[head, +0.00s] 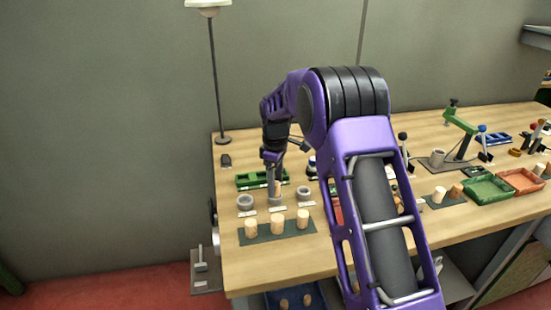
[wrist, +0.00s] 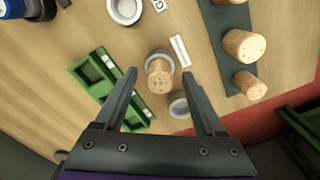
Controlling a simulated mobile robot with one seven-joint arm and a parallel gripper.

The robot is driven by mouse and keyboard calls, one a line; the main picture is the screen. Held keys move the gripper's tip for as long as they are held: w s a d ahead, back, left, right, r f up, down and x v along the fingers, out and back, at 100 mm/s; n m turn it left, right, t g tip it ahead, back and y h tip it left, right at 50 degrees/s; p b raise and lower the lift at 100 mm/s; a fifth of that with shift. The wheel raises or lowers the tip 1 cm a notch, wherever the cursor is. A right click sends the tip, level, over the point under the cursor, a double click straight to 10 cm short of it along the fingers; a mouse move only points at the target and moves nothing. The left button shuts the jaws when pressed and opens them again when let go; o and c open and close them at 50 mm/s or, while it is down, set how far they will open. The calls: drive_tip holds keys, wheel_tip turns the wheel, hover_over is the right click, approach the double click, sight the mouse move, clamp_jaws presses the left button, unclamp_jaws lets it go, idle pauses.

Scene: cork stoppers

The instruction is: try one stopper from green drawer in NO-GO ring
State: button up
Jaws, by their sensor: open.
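My gripper (wrist: 160,74) is open, its fingers on either side of a cork stopper (wrist: 158,78) with a visible gap. That stopper stands in or on the middle one of three grey rings (wrist: 161,57); how deep it sits I cannot tell. In the head view the stopper (head: 277,187) shows just below my gripper (head: 273,165). The other rings are on the left (head: 245,202) and right (head: 304,192). White labels lie by the rings, too small to read, so I cannot tell which is NO-GO. A green compartmented holder (head: 246,181) lies behind the rings.
Several stoppers stand on a dark mat (head: 262,237) in front of the rings. A green tray (head: 489,189) and an orange tray (head: 520,180) lie at the right. A lamp post (head: 215,80) rises at the back left. My arm hides the table's middle.

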wheel_tip(320, 180, up, 16)
drive_tip(key=p, duration=0.1)
drive_tip(key=shift+r, duration=0.2)
idle(0.8)
